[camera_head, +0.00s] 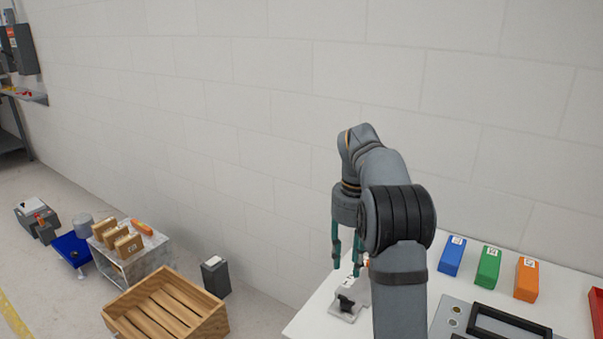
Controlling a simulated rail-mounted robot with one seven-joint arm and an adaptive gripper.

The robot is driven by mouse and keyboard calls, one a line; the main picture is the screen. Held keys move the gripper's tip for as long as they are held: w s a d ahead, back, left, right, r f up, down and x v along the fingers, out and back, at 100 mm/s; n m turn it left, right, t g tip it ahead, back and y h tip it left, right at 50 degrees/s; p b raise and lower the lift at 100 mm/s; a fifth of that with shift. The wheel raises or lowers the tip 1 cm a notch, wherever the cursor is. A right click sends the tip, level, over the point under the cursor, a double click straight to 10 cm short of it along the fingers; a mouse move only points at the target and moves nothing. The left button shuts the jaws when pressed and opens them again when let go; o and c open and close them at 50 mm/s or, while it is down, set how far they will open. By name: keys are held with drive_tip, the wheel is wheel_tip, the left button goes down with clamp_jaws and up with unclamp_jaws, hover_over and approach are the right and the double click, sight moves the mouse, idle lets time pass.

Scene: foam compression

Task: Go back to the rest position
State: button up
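My gripper (347,268) hangs fingers-down from my raised grey arm, above the left end of the white table (312,315). Its two teal fingers are apart and I see nothing held between them. A blue block (452,255), a green block (488,267) and an orange block (527,279) stand in a row on the table, right of my arm.
A grey panel with a black frame (510,322) lies at the table's front. A red bin (597,312) is cut off at the right edge. A wooden crate (165,308) and a grey stand with cartons (150,257) are on the floor left. The wall rises close behind the table.

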sight(346, 299)
wheel_tip(346, 299, down, 12)
drive_tip(key=shift+r, duration=0.15)
idle(0.3)
